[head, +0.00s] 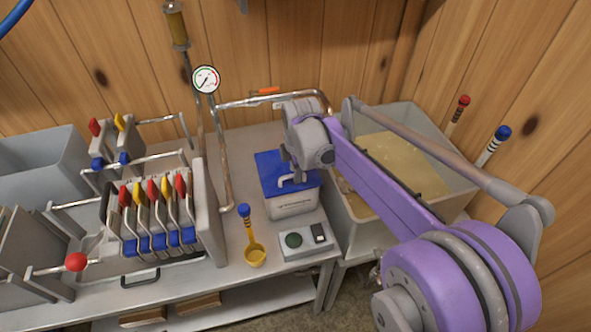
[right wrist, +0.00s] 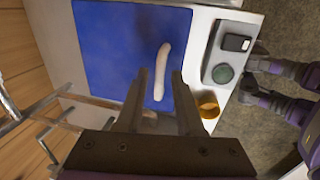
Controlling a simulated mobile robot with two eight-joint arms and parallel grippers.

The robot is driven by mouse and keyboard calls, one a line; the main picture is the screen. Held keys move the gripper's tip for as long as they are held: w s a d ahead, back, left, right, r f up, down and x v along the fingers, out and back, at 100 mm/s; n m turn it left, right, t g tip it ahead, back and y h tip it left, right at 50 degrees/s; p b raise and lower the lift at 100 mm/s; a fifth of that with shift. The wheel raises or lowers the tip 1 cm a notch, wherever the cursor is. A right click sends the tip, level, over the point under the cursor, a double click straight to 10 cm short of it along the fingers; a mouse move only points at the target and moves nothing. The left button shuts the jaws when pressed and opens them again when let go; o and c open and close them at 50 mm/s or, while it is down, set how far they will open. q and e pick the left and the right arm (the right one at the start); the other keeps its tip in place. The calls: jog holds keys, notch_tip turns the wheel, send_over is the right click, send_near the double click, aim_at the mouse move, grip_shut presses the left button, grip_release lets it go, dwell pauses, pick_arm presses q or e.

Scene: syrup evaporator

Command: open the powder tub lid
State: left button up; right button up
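The powder tub (head: 291,205) is a white box with a flat blue lid (head: 268,165), standing on the metal bench. The lid lies flat on the tub and looks shut. In the right wrist view the lid (right wrist: 100,50) fills much of the picture, with a pale curved handle (right wrist: 163,68) on it. My right gripper (right wrist: 160,73) is open, with one finger to each side of the handle in that view. I cannot tell whether the fingers reach down around it or touch it. In the head view my right gripper (head: 290,178) is over the lid, partly hidden by its wrist. My left gripper is not visible.
A switch box (head: 304,242) and a yellow scoop (head: 255,256) lie in front of the tub. A large bin of tan material (head: 352,218) stands to the right. A pipe (head: 225,165) and a lever rack (head: 208,210) are to the left.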

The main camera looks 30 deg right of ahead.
grip_shut()
dwell(1.2)
